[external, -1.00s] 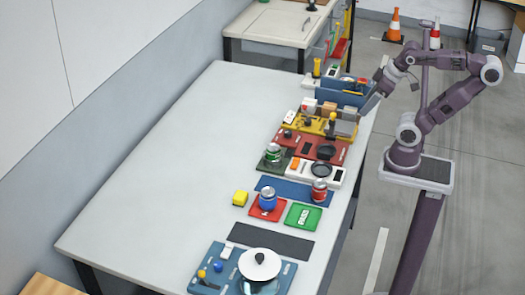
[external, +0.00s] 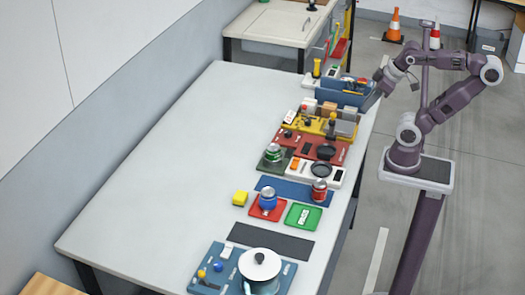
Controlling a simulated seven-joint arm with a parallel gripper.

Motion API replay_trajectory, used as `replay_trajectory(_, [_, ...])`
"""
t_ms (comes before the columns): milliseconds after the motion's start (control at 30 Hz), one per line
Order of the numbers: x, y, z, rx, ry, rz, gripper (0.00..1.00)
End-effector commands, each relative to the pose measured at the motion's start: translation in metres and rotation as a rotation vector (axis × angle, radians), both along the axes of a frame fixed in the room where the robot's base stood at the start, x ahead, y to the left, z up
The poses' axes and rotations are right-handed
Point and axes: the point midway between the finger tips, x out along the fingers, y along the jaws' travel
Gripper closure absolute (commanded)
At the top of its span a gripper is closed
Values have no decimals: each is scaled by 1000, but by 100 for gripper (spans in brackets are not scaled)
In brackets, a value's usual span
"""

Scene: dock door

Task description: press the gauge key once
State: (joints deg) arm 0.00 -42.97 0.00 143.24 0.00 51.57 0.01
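No part is clearly readable as the gauge key. A white panel (external: 325,175) on the table's right side carries an orange key-like block (external: 295,163) and a dark round disc (external: 322,169); I cannot tell whether this is the gauge. My gripper (external: 370,102) hangs at the table's right edge, beside the grey block on the yellow board and the blue bin, apart from the white panel. Its fingers are too small to tell open from shut.
A red board (external: 333,149) and a yellow board (external: 313,125) lie behind the white panel. A blue bin (external: 345,97) stands farther back. Cans, red and green trays (external: 303,217) and a lidded pot (external: 261,268) stand nearer. The table's left side is clear.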

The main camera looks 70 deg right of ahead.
Motion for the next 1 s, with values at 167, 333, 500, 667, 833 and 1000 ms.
replay_trajectory(167, [0,0,0,0,0,0,100])
replay_trajectory(333, [0,0,0,0,0,0,100])
replay_trajectory(500, [0,0,0,0,0,0,100])
replay_trajectory(667, [0,0,0,0,0,0,100])
replay_trajectory(833, [0,0,0,0,0,0,100])
replay_trajectory(1000, [0,0,0,0,0,0,100])
